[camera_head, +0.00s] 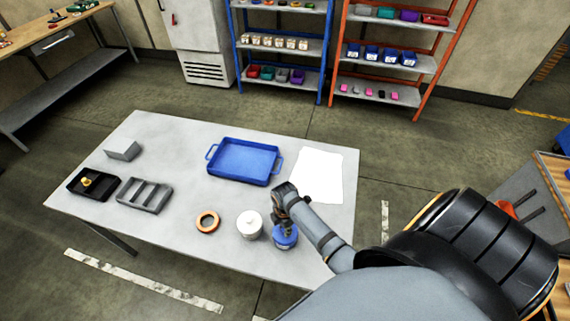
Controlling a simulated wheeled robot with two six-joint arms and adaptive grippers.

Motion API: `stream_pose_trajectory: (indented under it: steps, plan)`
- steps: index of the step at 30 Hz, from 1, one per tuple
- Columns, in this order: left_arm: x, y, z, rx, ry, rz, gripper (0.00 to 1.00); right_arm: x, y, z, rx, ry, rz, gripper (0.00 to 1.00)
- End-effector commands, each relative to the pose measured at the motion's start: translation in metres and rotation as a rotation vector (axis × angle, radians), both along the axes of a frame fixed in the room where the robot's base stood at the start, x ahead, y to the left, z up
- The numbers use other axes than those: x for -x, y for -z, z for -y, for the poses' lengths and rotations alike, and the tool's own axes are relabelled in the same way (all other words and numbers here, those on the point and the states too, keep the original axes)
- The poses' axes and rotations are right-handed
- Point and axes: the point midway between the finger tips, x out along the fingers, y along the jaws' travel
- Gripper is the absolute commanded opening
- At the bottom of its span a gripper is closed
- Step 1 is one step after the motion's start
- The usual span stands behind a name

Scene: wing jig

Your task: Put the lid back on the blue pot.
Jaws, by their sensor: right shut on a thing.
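The blue pot (285,241) stands near the front right part of the grey table. My right gripper (287,226) is directly above it, pointing down, with its fingers shut on the lid at the pot's top. The gripper hides most of the lid, so I cannot tell whether the lid touches the rim all round. My left gripper is not in view.
A white lidded pot (249,226) stands just left of the blue pot, and an orange ring (207,222) lies further left. A blue tray (243,163), white sheet (318,176), grey divided tray (145,196), black tray (95,186) and grey block (123,150) share the table (180,150).

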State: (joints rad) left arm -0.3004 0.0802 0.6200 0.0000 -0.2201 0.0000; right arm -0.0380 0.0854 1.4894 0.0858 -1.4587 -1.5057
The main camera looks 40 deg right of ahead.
Motion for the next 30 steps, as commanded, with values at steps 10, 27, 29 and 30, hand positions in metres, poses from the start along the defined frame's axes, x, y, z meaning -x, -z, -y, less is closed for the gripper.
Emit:
stream_pose_trajectory:
  steps: [10, 27, 29, 30]
  plan:
    - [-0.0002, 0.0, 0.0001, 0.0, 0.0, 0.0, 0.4, -0.0001, -0.0002, -0.0001, 0.0, 0.0, 0.0, 0.45]
    - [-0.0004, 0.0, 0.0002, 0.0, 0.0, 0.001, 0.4, 0.0, -0.0001, 0.0, 0.0, 0.0, 0.0, 0.71]
    - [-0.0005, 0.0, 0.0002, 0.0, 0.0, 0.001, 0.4, 0.0, -0.0001, 0.0, 0.0, 0.0, 0.0, 0.71]
    - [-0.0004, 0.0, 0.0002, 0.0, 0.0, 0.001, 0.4, 0.0, -0.0001, 0.0, 0.0, 0.0, 0.0, 0.71]
